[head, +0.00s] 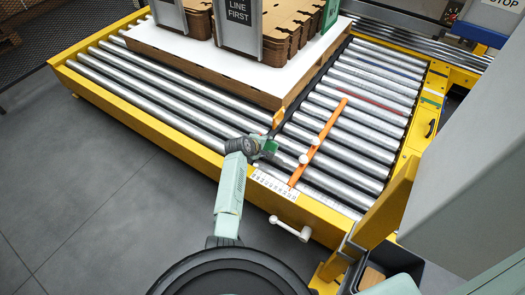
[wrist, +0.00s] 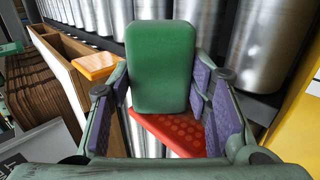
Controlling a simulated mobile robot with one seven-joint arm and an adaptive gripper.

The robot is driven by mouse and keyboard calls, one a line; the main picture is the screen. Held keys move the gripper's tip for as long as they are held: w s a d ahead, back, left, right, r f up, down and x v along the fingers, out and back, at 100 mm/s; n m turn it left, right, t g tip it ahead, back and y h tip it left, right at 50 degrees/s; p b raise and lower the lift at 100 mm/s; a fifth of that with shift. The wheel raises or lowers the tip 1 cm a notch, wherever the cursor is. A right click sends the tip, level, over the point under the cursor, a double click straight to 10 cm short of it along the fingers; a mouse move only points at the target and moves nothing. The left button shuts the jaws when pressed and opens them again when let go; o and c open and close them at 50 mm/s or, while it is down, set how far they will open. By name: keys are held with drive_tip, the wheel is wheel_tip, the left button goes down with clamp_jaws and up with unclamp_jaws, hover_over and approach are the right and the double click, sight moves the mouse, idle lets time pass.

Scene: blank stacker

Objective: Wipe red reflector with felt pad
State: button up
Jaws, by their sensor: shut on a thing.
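My gripper (wrist: 160,108) is shut on a green felt pad (wrist: 160,68), a rounded rectangle standing between its purple-lined fingers. The red reflector (wrist: 180,136) has a dotted face and shows just beneath the pad's lower edge in the wrist view. The pad and fingers hide part of it, and I cannot tell whether pad and reflector touch. In the head view my gripper (head: 264,150) is low over the conveyor rollers, near the front corner of the loaded pallet, with the green pad (head: 271,147) at its tip. The reflector is not clear there.
An orange block (wrist: 97,65) sits left of the pad. The pallet (head: 190,62) bears brown carton stacks (head: 285,28) behind my gripper. An orange bar (head: 322,138) crosses the rollers to the right. A yellow frame (head: 135,115) borders the conveyor; a white crank handle (head: 290,228) juts from its front.

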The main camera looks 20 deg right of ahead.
drive_tip(key=shift+w+d, duration=0.5)
drive_tip(key=shift+w, duration=0.05)
drive_tip(key=shift+s+a+r+p, duration=0.25)
drive_tip(key=shift+s+a+p, duration=0.35)
drive_tip(key=shift+a+p, duration=0.15)
drive_tip(key=shift+s+a+p, duration=1.55)
drive_tip(key=shift+a+p, duration=0.3)
drive_tip(key=shift+s+a+f, duration=0.2)
drive_tip(key=shift+s, duration=0.05)
drive_tip(key=shift+w+d+f+b, duration=0.15)
drive_tip(key=shift+w+d+b, duration=0.55)
drive_tip(key=shift+w+d, duration=0.2)
drive_tip(key=shift+w+d+b, duration=0.65)
drive_tip(key=shift+w+d, duration=0.1)
drive_tip(key=shift+d, duration=0.2)
drive_tip(key=shift+w+d+b, duration=0.65)
drive_tip(key=shift+w+d, duration=0.1)
drive_tip(key=shift+d, duration=0.2)
drive_tip(key=shift+f+b, duration=0.9)
drive_tip(key=shift+f, duration=0.2)
drive_tip(key=shift+s+a+r+p, duration=0.2)
drive_tip(key=shift+s+a+p, duration=0.65)
drive_tip(key=shift+p, duration=0.35)
drive_tip(key=shift+s+a+f+p, duration=0.1)
drive_tip(key=shift+s+a+p, duration=0.35)
drive_tip(key=shift+a+p, duration=0.1)
